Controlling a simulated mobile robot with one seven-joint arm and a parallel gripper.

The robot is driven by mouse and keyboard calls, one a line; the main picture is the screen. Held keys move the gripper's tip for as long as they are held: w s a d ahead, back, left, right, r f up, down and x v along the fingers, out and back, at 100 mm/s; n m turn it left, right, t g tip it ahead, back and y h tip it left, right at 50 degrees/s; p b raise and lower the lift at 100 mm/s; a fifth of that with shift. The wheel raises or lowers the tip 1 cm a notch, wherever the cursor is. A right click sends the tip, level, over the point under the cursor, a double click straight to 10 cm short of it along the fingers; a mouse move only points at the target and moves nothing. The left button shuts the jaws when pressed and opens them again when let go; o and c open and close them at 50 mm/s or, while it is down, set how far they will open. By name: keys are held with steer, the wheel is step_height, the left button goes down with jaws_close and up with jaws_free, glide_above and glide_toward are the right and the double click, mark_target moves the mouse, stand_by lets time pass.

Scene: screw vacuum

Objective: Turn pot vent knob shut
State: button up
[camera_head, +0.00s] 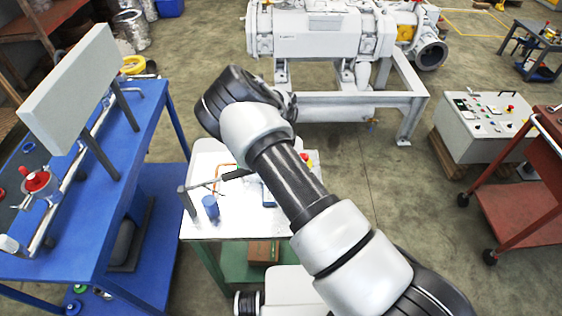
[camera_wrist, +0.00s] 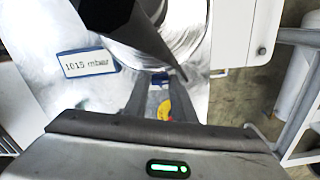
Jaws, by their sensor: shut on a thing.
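The shiny metal pot (camera_wrist: 190,42) fills the top middle of the wrist view, partly covered by a dark shape. My gripper (camera_wrist: 161,76) points at its near side, with both dark fingers close together. A small dark bluish piece (camera_wrist: 160,79) shows between the fingertips; it seems to be the vent knob, mostly hidden by the fingers. A yellow and red part (camera_wrist: 165,109) shows between the fingers, nearer the palm. A display (camera_wrist: 88,63) reads 1015 mbar on the left. In the head view my arm hides the pot, the knob and my gripper.
The pot's bench top (camera_head: 232,225) carries a blue cylinder (camera_head: 210,206) and a small metal stand (camera_head: 188,204) at its left. A blue workbench (camera_head: 140,120) stands close on the left. A large white pump (camera_head: 325,32) is behind. A grey control box (camera_head: 485,120) stands right, beyond open floor.

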steer(key=shift+n+b, duration=0.3)
steer(key=n+b, duration=0.3)
steer(key=shift+f, duration=0.15)
steer(key=shift+w+n+b, duration=0.1)
steer(key=shift+n+b, duration=1.3)
steer(key=shift+n, duration=1.3)
steer(key=shift+r, duration=0.2)
steer(key=o, duration=1)
step_height(320, 180, up, 17)
steer(key=shift+r, duration=0.2)
